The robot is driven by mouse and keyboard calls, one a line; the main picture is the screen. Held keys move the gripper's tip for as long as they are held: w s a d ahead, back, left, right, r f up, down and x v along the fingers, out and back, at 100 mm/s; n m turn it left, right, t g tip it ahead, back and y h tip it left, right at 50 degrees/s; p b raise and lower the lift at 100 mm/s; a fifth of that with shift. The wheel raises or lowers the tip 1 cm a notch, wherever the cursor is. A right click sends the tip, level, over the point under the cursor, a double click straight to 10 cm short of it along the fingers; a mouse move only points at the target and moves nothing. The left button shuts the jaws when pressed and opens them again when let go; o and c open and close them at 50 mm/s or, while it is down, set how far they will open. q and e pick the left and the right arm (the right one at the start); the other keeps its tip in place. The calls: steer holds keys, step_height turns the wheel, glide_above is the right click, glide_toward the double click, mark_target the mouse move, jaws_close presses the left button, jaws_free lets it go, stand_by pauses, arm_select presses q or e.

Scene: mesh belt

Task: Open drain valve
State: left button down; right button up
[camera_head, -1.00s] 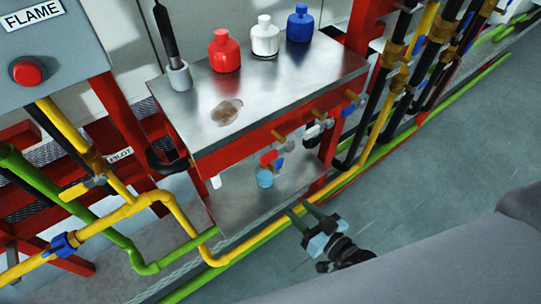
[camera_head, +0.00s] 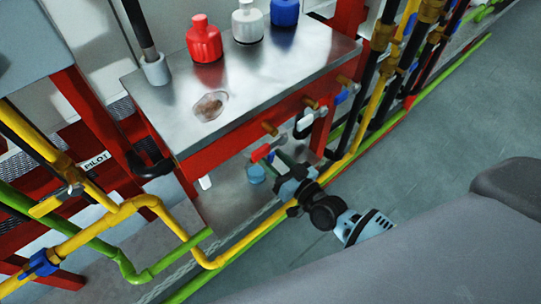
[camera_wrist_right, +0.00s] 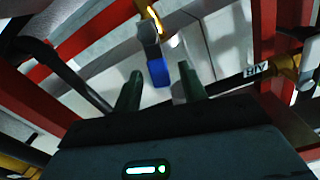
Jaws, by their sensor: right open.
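A small grey valve (camera_wrist_right: 150,38) with a blue handle (camera_wrist_right: 158,71) hangs under the sink table in the right wrist view. I take it for the drain valve. Its handle shows between my right gripper's two fingertips (camera_wrist_right: 158,80); whether they touch it I cannot tell. In the head view the right gripper (camera_head: 279,166) reaches under the table's front edge, near the red valve handle (camera_head: 264,152), and hides the blue handle. The right gripper is open and empty. My left gripper is out of view.
The metal table top (camera_head: 240,85) has a drain hole and red (camera_head: 204,42), white (camera_head: 247,23) and blue (camera_head: 284,11) bottles. White (camera_head: 311,117) and blue (camera_head: 345,93) handles line its front. Yellow (camera_head: 190,240) and green pipes run below. The floor at right is clear.

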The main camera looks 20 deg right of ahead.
steer(key=shift+x, duration=0.9)
jaws_close()
steer(key=shift+s+a+r+n+p, duration=0.15)
steer(key=shift+a+n+p, duration=0.2)
steer(key=shift+n+p, duration=0.3)
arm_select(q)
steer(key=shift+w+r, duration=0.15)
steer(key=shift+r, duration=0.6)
arm_select(e)
steer(key=shift+a+n, duration=0.25)
steer(key=shift+n, duration=0.6)
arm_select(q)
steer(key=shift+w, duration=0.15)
arm_select(e)
jaws_free()
steer(key=shift+s, duration=0.1)
arm_select(q)
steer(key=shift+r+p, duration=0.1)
steer(key=shift+p, duration=0.2)
arm_select(e)
steer(key=v, duration=0.7)
steer(key=shift+s+d, duration=0.15)
steer(key=shift+s, duration=0.2)
